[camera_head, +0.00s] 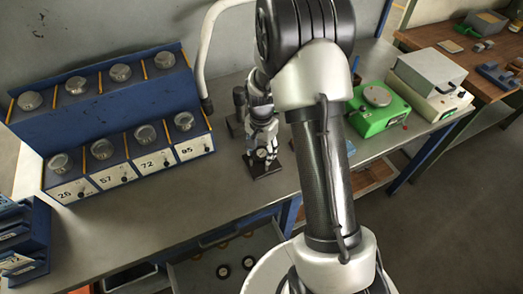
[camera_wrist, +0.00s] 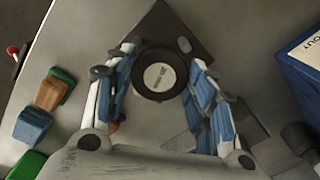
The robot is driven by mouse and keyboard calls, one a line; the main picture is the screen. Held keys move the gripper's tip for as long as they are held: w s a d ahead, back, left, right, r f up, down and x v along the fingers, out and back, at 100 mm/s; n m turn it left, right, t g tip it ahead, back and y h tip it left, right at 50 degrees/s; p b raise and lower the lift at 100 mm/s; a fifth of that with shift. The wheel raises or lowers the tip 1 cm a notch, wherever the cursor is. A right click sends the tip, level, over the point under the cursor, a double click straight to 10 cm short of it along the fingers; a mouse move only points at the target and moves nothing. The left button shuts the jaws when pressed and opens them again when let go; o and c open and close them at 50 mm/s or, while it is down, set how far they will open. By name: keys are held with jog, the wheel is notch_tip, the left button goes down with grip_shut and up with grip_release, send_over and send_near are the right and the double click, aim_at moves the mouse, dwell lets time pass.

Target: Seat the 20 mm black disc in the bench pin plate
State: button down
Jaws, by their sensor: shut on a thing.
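The black disc (camera_wrist: 159,76) has a pale round label with small print, too small to read. It sits between the fingers of my gripper (camera_wrist: 163,62), which is shut on its sides. The disc hides the plate's middle. I cannot tell whether the disc touches the plate.
A blue rack (camera_head: 105,92) with numbered bins and round-topped things stands left. A dark stand (camera_head: 236,124) is close behind my gripper. A green scale (camera_head: 382,108) and a grey instrument (camera_head: 428,78) stand right. An open drawer with discs is below. The bench front (camera_head: 215,200) is clear.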

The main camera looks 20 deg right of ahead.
jog(key=shift+s+f, duration=0.1)
jog(key=shift+f, duration=0.15)
jog(key=shift+s+a+f+b, duration=0.1)
jog(key=shift+s+f+b, duration=0.15)
jog(key=shift+f+b, duration=0.15)
jog(key=shift+f, duration=0.1)
jog(key=c, duration=1.2)
grip_release()
jog(key=shift+s, duration=0.1)
jog(key=shift+o, duration=1.4)
jog(key=shift+w+f, duration=0.2)
jog(key=shift+w, duration=0.2)
jog(key=shift+s+r, duration=0.1)
jog(key=shift+c, duration=0.2)
jog(key=shift+r, duration=0.15)
